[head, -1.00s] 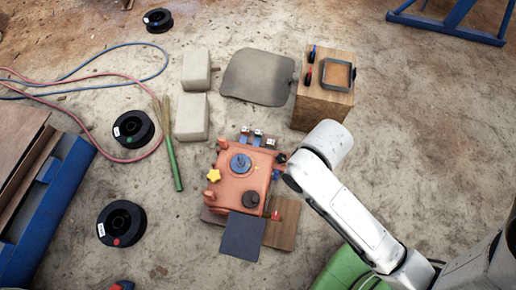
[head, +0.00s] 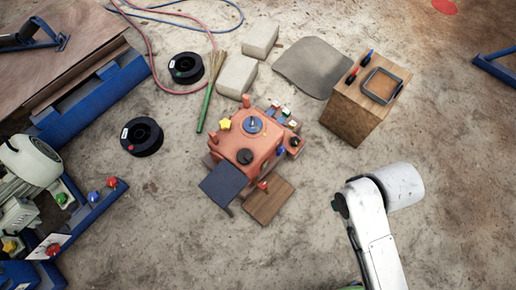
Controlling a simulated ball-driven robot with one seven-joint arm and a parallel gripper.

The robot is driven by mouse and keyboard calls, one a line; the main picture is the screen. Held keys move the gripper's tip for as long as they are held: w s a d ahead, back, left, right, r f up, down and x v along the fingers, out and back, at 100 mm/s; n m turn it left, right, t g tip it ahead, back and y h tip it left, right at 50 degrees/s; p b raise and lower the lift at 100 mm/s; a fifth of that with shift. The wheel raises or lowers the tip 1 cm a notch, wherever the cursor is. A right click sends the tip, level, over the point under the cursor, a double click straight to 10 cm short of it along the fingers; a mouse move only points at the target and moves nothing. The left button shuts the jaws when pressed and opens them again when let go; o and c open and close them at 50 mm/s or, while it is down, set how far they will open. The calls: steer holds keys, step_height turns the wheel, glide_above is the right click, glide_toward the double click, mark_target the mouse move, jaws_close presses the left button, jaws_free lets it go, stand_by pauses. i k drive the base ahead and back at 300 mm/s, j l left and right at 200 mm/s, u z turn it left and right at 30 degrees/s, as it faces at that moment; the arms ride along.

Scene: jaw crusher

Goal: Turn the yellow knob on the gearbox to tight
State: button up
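The orange gearbox (head: 232,147) sits on the floor near the middle of the head view. The yellow knob (head: 224,124), star-shaped, is on the gearbox's left side, near its upper left corner. A blue round part (head: 252,125) and a dark round knob (head: 245,157) are on its top. Any tight mark by the yellow knob is too small to read. My white arm shows at the lower right, well apart from the gearbox. My gripper's fingers do not show.
A wooden box (head: 345,118) stands right of the gearbox. Two pale blocks (head: 237,76), a broom (head: 205,105) and a grey mat (head: 313,67) lie behind it. Black spools (head: 142,136) and a blue-framed machine are to the left.

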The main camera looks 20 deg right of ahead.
mark_target(225, 124)
steer(key=i+j+u, duration=0.35)
steer(key=i+j, duration=0.55)
